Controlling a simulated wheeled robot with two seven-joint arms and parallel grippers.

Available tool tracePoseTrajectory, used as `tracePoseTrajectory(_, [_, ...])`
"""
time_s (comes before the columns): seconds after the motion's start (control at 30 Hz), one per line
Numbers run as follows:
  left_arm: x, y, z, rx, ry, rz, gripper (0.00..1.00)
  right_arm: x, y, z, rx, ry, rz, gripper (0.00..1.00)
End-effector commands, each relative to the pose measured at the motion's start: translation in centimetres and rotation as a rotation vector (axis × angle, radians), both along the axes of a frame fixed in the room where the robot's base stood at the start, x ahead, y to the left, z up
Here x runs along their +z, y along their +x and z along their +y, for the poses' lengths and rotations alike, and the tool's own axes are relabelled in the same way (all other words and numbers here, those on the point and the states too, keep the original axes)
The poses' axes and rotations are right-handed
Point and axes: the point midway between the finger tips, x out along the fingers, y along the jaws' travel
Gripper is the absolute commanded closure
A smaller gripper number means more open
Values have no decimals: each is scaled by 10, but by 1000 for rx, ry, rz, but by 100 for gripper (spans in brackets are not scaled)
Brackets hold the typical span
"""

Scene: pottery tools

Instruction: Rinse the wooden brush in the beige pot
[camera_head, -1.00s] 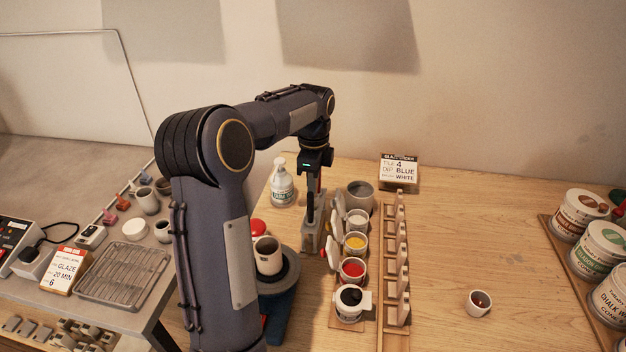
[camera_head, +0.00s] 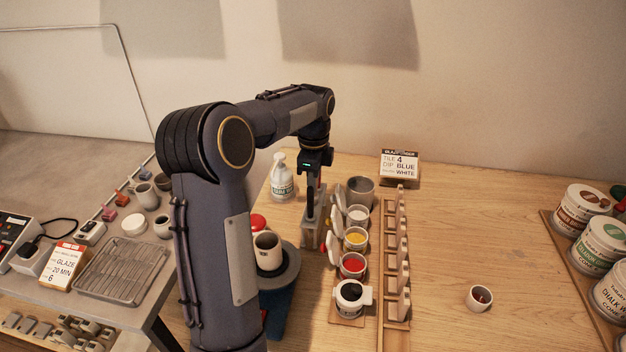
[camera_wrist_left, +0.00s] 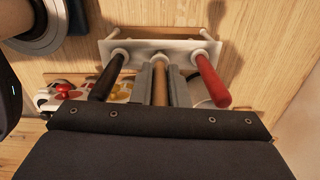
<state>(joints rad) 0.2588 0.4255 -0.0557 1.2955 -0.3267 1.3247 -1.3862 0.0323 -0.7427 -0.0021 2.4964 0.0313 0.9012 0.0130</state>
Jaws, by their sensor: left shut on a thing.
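The wooden brush (camera_wrist_left: 160,82) shows in the left wrist view as a tan handle standing in the middle slot of a pale tool rack (camera_wrist_left: 146,47). My left gripper (camera_wrist_left: 160,92) is shut on this handle, one grey finger on each side. The brush's lower end is hidden. In the head view my left gripper (camera_head: 313,212) points down at the grey rack. My right gripper is not in view.
Black (camera_wrist_left: 110,76) and red (camera_wrist_left: 210,80) handles flank the brush closely. A bottle (camera_head: 281,182) stands left. The table's right middle is mostly clear.

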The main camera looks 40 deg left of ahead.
Motion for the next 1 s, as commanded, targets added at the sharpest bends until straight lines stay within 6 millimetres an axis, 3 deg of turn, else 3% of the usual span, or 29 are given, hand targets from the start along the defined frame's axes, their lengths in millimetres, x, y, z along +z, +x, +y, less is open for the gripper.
tracePoseTrajectory(0.6, [-17, 0, 0, 0, -1, 2, 100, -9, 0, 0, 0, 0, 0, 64])
tracePoseTrajectory(1.0, [-18, 0, 0, 0, 0, 1, 100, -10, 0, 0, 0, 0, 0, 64])
